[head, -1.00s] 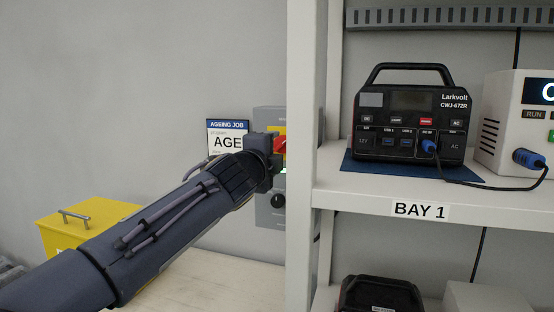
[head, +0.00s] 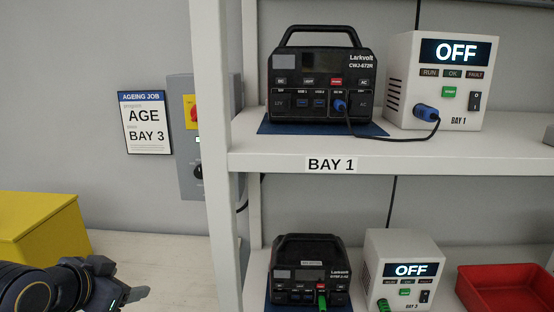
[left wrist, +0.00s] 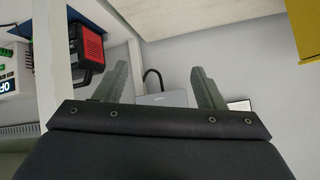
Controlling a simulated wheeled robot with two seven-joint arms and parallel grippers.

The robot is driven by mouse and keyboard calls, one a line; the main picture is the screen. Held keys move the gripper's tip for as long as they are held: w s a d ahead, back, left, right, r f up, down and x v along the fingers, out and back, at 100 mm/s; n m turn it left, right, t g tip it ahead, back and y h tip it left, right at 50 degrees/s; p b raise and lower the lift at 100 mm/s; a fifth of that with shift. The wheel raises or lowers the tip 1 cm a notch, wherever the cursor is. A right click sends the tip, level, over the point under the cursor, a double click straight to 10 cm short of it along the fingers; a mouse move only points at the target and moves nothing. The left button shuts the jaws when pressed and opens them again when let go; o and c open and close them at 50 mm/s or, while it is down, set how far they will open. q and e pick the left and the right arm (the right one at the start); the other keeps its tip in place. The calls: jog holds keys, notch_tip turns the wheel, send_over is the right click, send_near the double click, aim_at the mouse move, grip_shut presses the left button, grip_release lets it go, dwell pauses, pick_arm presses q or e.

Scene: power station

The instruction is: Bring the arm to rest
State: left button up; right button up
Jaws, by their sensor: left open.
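My left arm comes in at the lower left of the head view, where its gripper (head: 128,296) is low, beside the yellow box. The left wrist view shows the two fingers of this gripper (left wrist: 160,82) apart, with nothing between them. A grey box on the wall (left wrist: 162,99) shows beyond the fingers, apart from them. My right gripper is in neither view.
A white shelf (head: 290,158) marked BAY 1 holds a black power station (head: 318,80) and a white box reading OFF (head: 438,90). The shelf post (head: 215,130) stands right of my gripper. A yellow box (head: 40,228) is at left, a red tray (head: 505,285) lower right.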

pick_arm(q)
jog(key=s+d+f+n+g+h, duration=0.1)
jog(key=s+d+f+n+g, duration=0.2)
jog(key=s+f, duration=0.5)
jog(key=s+d+f+n+g+h, duration=0.2)
jog(key=s+d+f+n, duration=0.25)
jog(key=s, duration=0.55)
notch_tip(320, 180, up, 13)
jog(key=m+p, duration=0.1)
jog(key=p, duration=1.2)
jog(key=shift+d+r+p, duration=0.15)
jog(key=shift+p, duration=0.15)
jog(key=shift+w, duration=0.1)
